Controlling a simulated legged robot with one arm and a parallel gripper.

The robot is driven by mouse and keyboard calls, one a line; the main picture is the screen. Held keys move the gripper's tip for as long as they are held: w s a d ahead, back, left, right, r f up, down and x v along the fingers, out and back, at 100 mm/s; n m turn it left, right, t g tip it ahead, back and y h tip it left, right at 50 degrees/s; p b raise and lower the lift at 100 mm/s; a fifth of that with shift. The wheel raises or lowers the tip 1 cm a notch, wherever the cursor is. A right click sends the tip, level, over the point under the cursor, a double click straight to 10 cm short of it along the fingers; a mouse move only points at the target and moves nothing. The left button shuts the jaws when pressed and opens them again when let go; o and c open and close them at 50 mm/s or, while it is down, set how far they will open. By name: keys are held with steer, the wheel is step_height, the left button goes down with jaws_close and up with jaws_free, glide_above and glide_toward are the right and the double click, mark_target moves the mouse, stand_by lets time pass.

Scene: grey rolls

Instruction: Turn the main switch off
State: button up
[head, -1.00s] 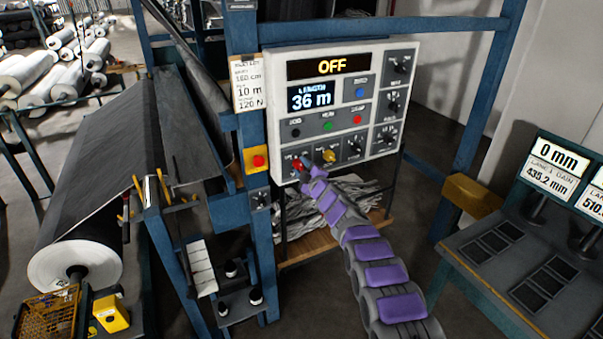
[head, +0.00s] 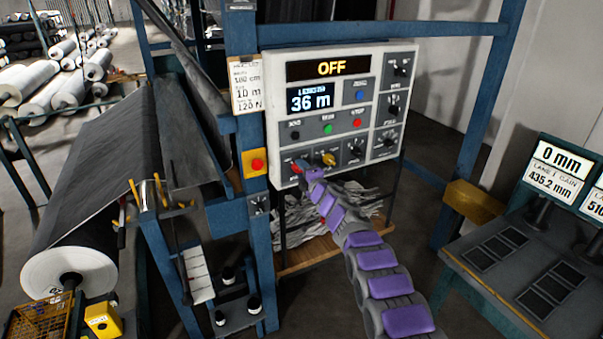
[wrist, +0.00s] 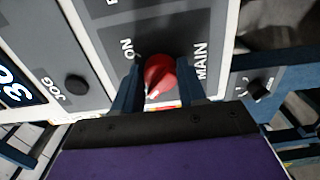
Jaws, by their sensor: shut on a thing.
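The control panel (head: 385,60) is a light grey box on a blue frame, with its top display reading OFF. The main switch is a red rotary knob (wrist: 160,72) at the panel's lower left, with ON and MAIN lettering beside it in the wrist view. My gripper (wrist: 158,92) has one finger on each side of the knob and is shut on it. In the head view my gripper (head: 303,167) covers most of the knob. The knob's exact pointer angle is hard to read.
A red button on a yellow plate (head: 257,164) is on the post to the left. The length display (head: 311,99) reads 36 m. A keypad desk (head: 500,255) stands at the right.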

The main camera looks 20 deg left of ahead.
steer(key=shift+s+f, duration=0.1)
steer(key=shift+f, duration=0.3)
steer(key=o, duration=1)
steer(key=shift+r, duration=0.1)
steer(key=shift+o, duration=0.2)
steer(key=shift+a+r, duration=0.1)
